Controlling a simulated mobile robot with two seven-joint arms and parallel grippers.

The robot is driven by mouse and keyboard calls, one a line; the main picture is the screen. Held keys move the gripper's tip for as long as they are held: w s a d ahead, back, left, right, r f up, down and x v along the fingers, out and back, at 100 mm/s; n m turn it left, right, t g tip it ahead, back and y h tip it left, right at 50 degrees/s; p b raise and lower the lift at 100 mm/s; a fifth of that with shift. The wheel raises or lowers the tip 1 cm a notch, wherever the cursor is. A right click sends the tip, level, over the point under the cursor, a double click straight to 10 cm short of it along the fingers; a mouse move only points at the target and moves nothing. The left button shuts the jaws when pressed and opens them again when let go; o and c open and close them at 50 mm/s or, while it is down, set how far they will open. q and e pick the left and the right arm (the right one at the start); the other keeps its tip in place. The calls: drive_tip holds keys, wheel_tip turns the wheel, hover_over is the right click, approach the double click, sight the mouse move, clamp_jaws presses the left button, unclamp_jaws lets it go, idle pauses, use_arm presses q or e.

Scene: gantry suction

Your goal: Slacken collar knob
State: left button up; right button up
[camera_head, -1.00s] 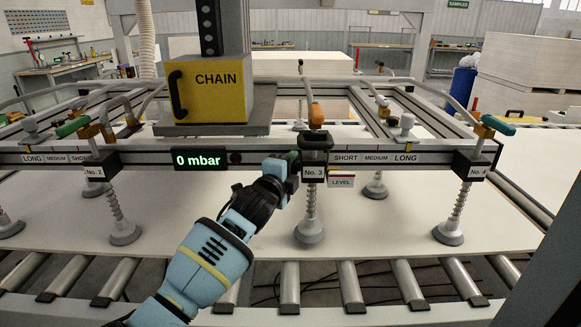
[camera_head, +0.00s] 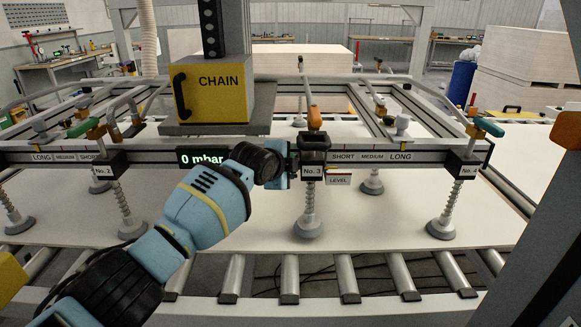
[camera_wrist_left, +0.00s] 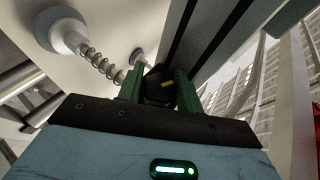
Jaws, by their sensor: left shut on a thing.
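The No. 3 collar (camera_head: 313,158) is a dark block on the front rail, with a suction cup (camera_head: 308,226) on a spring rod below it. My left gripper (camera_head: 291,160) is at the left side of this collar, and its fingers are mostly hidden there by my wrist. In the left wrist view, the green fingers of my left gripper (camera_wrist_left: 160,88) are shut on a black knob (camera_wrist_left: 158,94) with a yellow mark. The knob itself is hidden in the head view. My right gripper is not in view.
The rail (camera_head: 225,145) carries SHORT, MEDIUM and LONG marks, a LEVEL tag (camera_head: 338,179) and a 0 mbar display (camera_head: 196,157), partly covered by my arm. The No. 2 (camera_head: 105,165) and No. 4 (camera_head: 466,166) collars stand at either side. A pale panel (camera_head: 400,215) lies under the cups on rollers.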

use_arm(q)
drive_tip(key=shift+g, duration=0.4)
drive_tip(key=shift+b, duration=0.3)
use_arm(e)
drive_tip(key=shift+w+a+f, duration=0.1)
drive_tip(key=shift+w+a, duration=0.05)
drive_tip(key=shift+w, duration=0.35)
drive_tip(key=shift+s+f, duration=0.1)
use_arm(q)
drive_tip(key=o, duration=0.9)
drive_tip(key=shift+o, duration=0.4)
drive_tip(key=shift+r, duration=0.15)
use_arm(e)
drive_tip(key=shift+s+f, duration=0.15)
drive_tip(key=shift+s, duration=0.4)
